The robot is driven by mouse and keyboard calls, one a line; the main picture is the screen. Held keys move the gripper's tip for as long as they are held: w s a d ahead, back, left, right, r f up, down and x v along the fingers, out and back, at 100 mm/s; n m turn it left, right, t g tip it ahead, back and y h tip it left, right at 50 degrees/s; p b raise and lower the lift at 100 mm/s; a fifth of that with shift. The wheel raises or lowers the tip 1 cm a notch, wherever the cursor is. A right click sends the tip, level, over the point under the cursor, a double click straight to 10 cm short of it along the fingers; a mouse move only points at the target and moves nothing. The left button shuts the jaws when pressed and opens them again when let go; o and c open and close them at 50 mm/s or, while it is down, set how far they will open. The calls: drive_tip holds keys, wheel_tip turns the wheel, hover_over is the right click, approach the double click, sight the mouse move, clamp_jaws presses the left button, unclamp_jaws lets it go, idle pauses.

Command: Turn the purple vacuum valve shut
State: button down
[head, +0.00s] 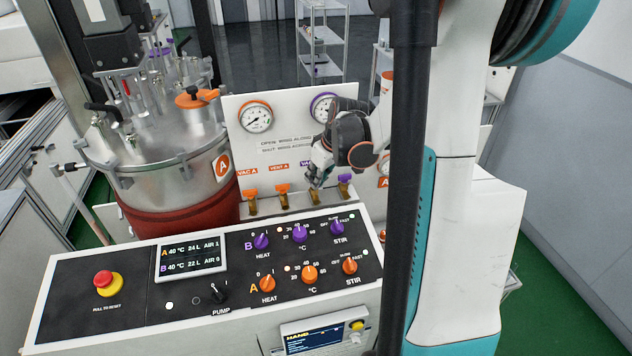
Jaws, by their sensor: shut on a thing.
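The third valve in the row on the white panel (285,143) shows only its brass body (315,197). The label above it is purple and partly covered, starting with "VA". My gripper (316,180) is at the top of this valve, shut on its wing. The fingers hide the wing, so I cannot tell whether it stands along or across. A second purple-winged valve (345,180) stands just right of the gripper, apart from it.
Two orange-winged valves, VAC A (250,194) and VENT A (283,188), stand to the left. Gauges (256,117) sit above. The control console (210,285) with knobs lies in front. A steel vessel (160,150) stands at the left.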

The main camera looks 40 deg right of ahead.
drive_tip(key=n, duration=0.1)
drive_tip(key=n+y+b, duration=0.1)
drive_tip(key=n, duration=0.1)
drive_tip(key=n+b, duration=0.1)
drive_tip(key=shift+d+f+n+g+y, duration=0.1)
drive_tip(key=shift+f+n+g+y, duration=0.2)
drive_tip(key=shift+g+y, duration=0.1)
drive_tip(key=shift+r+n+g+y+b, duration=0.1)
drive_tip(key=shift+n+g+y+b, duration=0.4)
drive_tip(key=shift+n, duration=1.4)
drive_tip(key=c, duration=1.7)
unclamp_jaws()
drive_tip(key=shift+w, duration=0.15)
drive_tip(key=shift+r, duration=0.15)
drive_tip(key=v, duration=1.2)
drive_tip(key=shift+d, duration=0.15)
